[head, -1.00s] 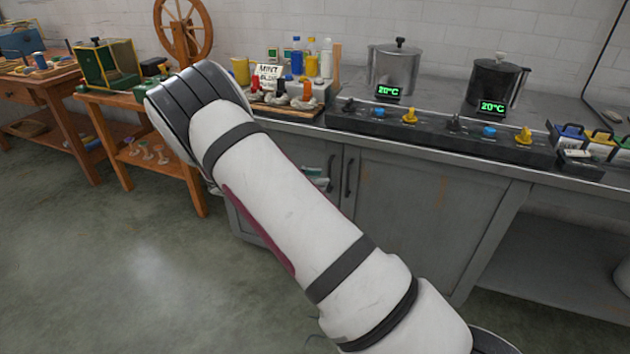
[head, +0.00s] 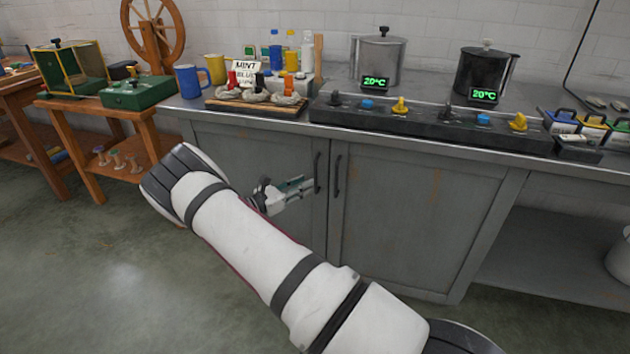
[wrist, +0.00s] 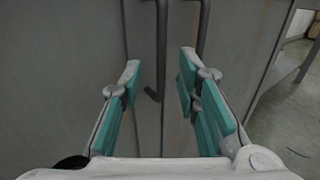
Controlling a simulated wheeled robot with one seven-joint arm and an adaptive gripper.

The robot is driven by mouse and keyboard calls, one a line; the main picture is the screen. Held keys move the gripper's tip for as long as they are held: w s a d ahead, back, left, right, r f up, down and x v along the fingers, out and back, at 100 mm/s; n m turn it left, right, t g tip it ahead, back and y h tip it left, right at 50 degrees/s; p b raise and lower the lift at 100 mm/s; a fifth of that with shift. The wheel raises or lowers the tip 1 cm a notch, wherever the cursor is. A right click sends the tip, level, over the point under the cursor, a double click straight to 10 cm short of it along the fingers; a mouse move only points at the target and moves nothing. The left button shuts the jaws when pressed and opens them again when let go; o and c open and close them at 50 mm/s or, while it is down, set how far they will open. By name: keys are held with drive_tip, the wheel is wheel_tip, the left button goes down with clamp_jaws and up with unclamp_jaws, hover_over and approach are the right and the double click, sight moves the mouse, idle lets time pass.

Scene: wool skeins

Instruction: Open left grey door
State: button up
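The left grey door (head: 230,165) is shut, with its dark vertical handle (head: 317,173) near its right edge. My gripper (head: 303,186) is in front of that door, its fingertips close to the handle. In the wrist view my gripper (wrist: 158,65) is open, with teal pads on both fingers. The left door's handle (wrist: 161,45) shows between the fingertips, apart from both pads. The right door's handle (wrist: 203,30) shows just above the right fingertip. Whether the fingers reach around the left handle in depth I cannot tell.
The right grey door (head: 415,215) is shut beside the left one. The counter above carries a control strip (head: 430,124), two pots, mugs and a tray of wool skeins (head: 257,98). A wooden stand (head: 150,140) is at the left. The floor in front is clear.

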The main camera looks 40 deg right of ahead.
sight(316, 191)
drive_tip(key=d+b, duration=0.1)
drive_tip(key=d, duration=0.4)
drive_tip(key=shift+w+d, duration=0.15)
drive_tip(key=shift+d, duration=0.2)
drive_tip(key=shift+c, duration=0.2)
clamp_jaws()
